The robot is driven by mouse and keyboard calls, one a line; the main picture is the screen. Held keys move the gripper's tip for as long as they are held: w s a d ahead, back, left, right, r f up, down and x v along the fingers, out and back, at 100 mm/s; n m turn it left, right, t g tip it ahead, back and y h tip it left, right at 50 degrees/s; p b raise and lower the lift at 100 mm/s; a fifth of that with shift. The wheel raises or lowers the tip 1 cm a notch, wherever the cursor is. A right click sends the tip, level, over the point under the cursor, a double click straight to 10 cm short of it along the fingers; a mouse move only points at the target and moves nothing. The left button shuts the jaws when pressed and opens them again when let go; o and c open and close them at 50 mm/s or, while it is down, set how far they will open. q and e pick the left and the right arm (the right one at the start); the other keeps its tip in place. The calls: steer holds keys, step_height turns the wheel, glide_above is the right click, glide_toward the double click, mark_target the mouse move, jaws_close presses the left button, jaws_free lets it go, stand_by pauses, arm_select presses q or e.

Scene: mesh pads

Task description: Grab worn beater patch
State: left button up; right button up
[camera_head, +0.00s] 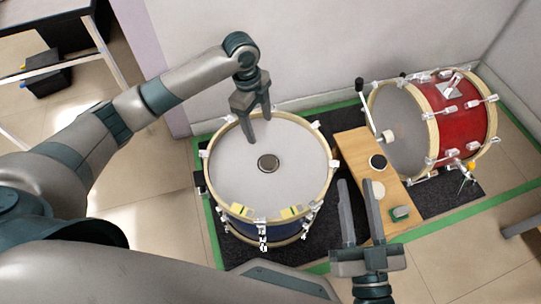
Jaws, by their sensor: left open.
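A dark round patch (268,163) with a pale rim, which looks like the worn beater patch, lies near the middle of the white head of the blue drum (230,180). My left gripper (259,130) points down over the far part of that drum head, just beyond the patch. Its two fingers are apart, with nothing between them. My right gripper (358,184) is at the front right, over the near side of the wooden board (350,145). Its two fingers are spread and nothing shows held between them.
On the board are another dark round disc (377,162), a pale disc (377,190) and a green block (400,213). Two yellow pieces (242,210) (291,211) sit at the drum's near rim. A red drum (462,112) with a beater (389,136) lies sideways at right, near the wall.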

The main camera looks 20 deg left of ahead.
arm_select(q)
steer(key=shift+s, duration=0.1)
arm_select(e)
steer(key=shift+s, duration=0.1)
arm_select(q)
steer(key=b, duration=0.3)
glide_above(265, 161)
step_height(265, 161, down, 11)
steer(key=shift+a, duration=0.1)
steer(key=shift+f+b, duration=0.3)
steer(key=shift+f, duration=0.25)
arm_select(e)
step_height(265, 161, up, 10)
steer(key=s+d+t+y, duration=0.1)
steer(key=s+d+t, duration=0.1)
steer(key=t, duration=0.4)
steer(key=shift+s+f+t+y, duration=0.2)
steer(key=shift+s+t+y, duration=0.1)
steer(key=shift+d, duration=0.1)
